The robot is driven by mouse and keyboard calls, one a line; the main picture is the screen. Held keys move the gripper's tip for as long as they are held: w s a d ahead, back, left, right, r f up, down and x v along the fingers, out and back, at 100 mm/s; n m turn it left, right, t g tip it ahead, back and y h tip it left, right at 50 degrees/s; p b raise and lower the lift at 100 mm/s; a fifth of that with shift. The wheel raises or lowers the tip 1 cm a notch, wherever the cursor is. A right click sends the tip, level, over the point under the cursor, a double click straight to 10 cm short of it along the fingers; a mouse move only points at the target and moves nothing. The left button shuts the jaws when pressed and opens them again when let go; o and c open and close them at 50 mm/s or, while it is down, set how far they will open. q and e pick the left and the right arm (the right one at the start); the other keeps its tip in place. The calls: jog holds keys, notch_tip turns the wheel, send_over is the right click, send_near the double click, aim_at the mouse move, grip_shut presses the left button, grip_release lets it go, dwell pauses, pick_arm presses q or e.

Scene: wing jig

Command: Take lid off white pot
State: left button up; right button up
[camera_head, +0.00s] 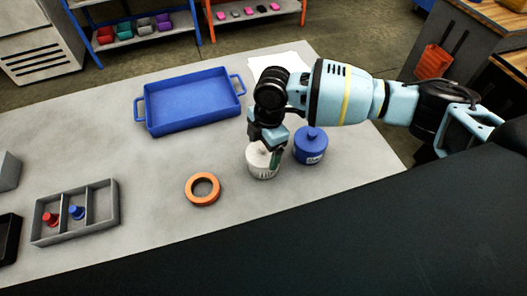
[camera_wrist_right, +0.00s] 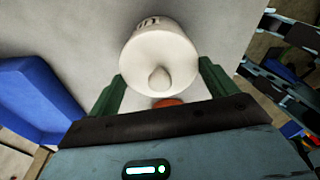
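The white pot (camera_head: 262,163) stands upright on the grey table with its lid on. In the right wrist view the round white lid (camera_wrist_right: 158,58) and its knob (camera_wrist_right: 159,78) show clearly. My right gripper (camera_head: 268,151) is right at the pot's top, coming down from above. In the right wrist view the right gripper (camera_wrist_right: 162,85) has its green fingers apart, one on each side of the lid's near edge, with nothing clamped between them. The gripper hides part of the pot in the head view. My left gripper is not in view.
A blue lidded pot (camera_head: 310,148) stands close to the right of the white pot. An orange ring (camera_head: 202,189) lies to the left. A blue tray (camera_head: 192,101) is behind, and a grey divided box (camera_head: 117,204) with red and blue pegs is at far left. Table between is clear.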

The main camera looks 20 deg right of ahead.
aim_at(262, 148)
jog(key=shift+c, duration=1.2)
jog(key=shift+r, duration=0.15)
jog(key=shift+r, duration=0.65)
notch_tip(262, 148, up, 2)
jog(key=shift+r, duration=0.15)
jog(key=s+a, duration=0.3)
jog(key=s, duration=0.4)
jog(key=s+a+r+p, duration=0.1)
jog(key=s+a, duration=0.2)
jog(key=s, duration=0.5)
jog(key=shift+w+d+r, duration=0.1)
